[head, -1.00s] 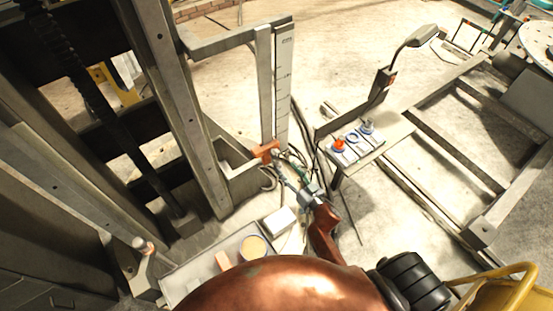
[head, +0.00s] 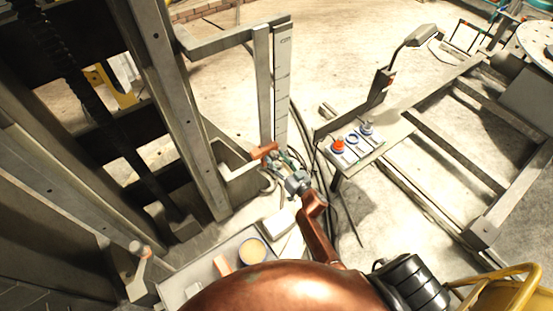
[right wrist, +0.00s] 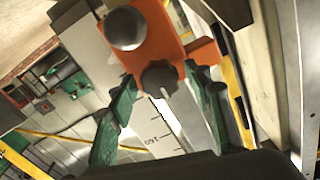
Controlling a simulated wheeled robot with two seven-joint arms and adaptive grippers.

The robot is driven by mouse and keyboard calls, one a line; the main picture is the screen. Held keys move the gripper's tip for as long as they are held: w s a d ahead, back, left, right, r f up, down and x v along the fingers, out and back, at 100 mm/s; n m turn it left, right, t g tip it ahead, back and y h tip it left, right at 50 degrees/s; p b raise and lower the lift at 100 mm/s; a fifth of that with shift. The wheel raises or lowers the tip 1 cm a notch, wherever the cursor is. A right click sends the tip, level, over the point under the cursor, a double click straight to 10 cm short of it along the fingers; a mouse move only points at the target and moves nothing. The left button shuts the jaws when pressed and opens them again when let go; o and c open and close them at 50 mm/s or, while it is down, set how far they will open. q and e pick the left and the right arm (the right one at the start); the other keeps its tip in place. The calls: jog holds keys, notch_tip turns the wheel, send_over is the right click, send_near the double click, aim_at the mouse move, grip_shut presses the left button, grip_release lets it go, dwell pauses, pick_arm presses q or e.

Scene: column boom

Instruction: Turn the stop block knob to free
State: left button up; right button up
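The orange stop block (head: 264,150) sits low beside the upright ruled scale in the head view. In the right wrist view the orange block (right wrist: 185,48) fills the upper middle. Its dark lobed knob (right wrist: 158,78) faces me, below a round metal part (right wrist: 125,28) on the same block. My right gripper (head: 283,162) is close in front of the block. In the right wrist view its green fingers (right wrist: 165,80) stand apart on either side of the knob, with gaps showing on both sides. The knob's setting cannot be read. My left gripper is out of view.
The ruled scale (head: 282,85) and steel column (head: 180,110) rise beside the block. A small table (head: 378,155) with a red button stands to the right. Cables hang near my right wrist. A grey tray (head: 185,283) with a round tan item is below.

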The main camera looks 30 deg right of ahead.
jog(key=c, duration=1)
jog(key=shift+n, duration=0.4)
jog(key=n, duration=0.6)
jog(key=shift+n+b, duration=0.3)
jog(key=shift+b, duration=0.05)
jog(key=n+b, duration=0.1)
jog(key=n, duration=0.3)
jog(key=shift+f+n, duration=0.1)
jog(key=shift+n, duration=0.2)
jog(key=shift+n+b, duration=0.7)
jog(key=shift+n, duration=1.4)
